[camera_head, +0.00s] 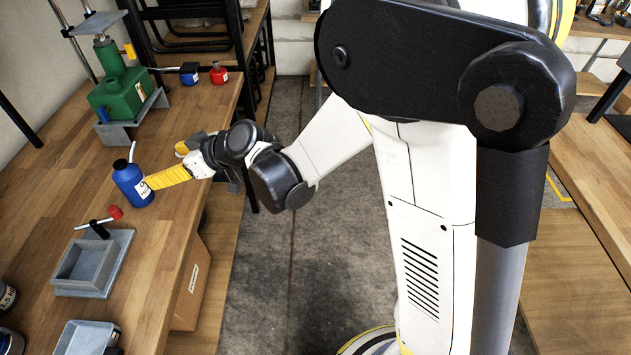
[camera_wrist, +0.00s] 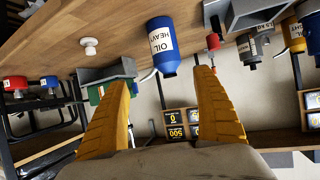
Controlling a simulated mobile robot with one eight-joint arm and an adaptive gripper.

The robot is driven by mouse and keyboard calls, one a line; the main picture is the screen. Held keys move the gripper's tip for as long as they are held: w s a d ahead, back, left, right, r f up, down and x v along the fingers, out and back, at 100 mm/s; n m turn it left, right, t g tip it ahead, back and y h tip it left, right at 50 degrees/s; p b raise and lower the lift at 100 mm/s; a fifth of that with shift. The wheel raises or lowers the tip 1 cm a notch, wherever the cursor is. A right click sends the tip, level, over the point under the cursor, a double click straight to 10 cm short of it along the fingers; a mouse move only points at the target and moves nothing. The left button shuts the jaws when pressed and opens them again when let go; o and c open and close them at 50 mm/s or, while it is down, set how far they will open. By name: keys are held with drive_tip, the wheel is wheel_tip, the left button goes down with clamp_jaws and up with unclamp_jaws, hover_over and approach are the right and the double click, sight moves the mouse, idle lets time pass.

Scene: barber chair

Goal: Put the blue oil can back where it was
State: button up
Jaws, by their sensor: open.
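The blue oil can (camera_head: 132,186) stands upright on the wooden workbench (camera_head: 180,248), its thin spout pointing up. In the wrist view, where the scene appears upside down, the same can (camera_wrist: 158,40) carries a white label reading "OIL HEAVY". My gripper (camera_head: 150,176) reaches in from the right, low over the bench, with yellow fingers. In the wrist view my gripper (camera_wrist: 160,76) is open, with the fingers spread apart and the can ahead between their tips. The head view cannot settle whether a fingertip touches the can.
A green jack (camera_head: 121,90) stands behind the can. A small blue container (camera_head: 189,76) and a red one (camera_head: 218,74) stand farther back.

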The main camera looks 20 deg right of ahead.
drive_tip(key=s+d+r+m+h, duration=0.2)
drive_tip(key=s+d+m+h, duration=0.3)
drive_tip(key=s+d, duration=0.6)
drive_tip(key=s+d+r+m+h, duration=0.2)
drive_tip(key=s+d+m+h, duration=0.3)
drive_tip(key=s+d, duration=0.7)
drive_tip(key=d, duration=0.6)
drive_tip(key=shift+s+r+g, duration=0.15)
drive_tip(key=shift+s+g, duration=0.05)
drive_tip(key=shift+g, duration=0.2)
